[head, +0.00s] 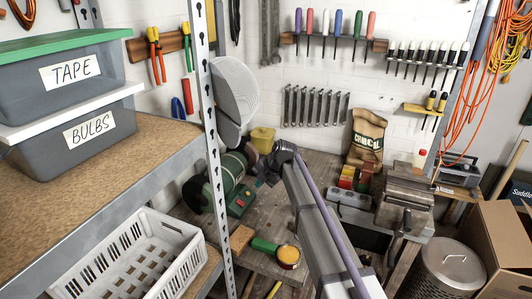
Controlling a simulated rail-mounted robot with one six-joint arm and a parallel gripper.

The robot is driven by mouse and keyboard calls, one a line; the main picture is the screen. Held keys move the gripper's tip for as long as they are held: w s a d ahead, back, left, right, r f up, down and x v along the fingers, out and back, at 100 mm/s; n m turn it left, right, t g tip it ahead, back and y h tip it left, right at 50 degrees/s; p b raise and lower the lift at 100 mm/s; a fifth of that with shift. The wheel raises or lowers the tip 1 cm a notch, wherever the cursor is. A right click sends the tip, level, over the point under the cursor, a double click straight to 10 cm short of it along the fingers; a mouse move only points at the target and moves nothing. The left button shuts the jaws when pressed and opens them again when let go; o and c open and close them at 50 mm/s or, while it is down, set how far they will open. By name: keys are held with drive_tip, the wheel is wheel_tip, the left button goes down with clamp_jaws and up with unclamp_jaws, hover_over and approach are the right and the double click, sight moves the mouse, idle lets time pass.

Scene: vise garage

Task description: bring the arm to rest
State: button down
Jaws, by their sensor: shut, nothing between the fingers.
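My arm rises from the bottom centre, over the workbench (178,212), to a dark joint near the middle of the head view. My gripper (264,178) is the dark end just below and left of that joint, beside the green bench grinder (229,172). It is shut with nothing in it. Its fingers are small and dark, and I cannot tell its exact gap to the grinder. Part of the bench is hidden behind my arm.
A metal shelf post (212,150) stands left of my arm. The shelf holds grey bins (75,135) and a white crate (130,255). A vise (404,195) is on the bench at right. A cardboard box (497,245) stands at right.

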drive_tip(key=s+d+m+h, duration=0.2)
drive_tip(key=s+d+m, duration=0.6)
drive_tip(key=s+m, duration=0.2)
drive_tip(key=s+d+f+m+g+h, duration=0.1)
drive_tip(key=s+d+m, duration=0.6)
drive_tip(key=s+m, duration=0.3)
drive_tip(key=s+d+f+m+g+h, duration=0.1)
drive_tip(key=s+d+m+h, duration=0.1)
drive_tip(key=s+d+m, duration=0.6)
drive_tip(key=s+m, duration=0.2)
drive_tip(key=s, duration=0.2)
drive_tip(key=shift+s+d+f+h, duration=0.15)
drive_tip(key=shift+s+d+h, duration=0.05)
drive_tip(key=shift+d+h, duration=0.1)
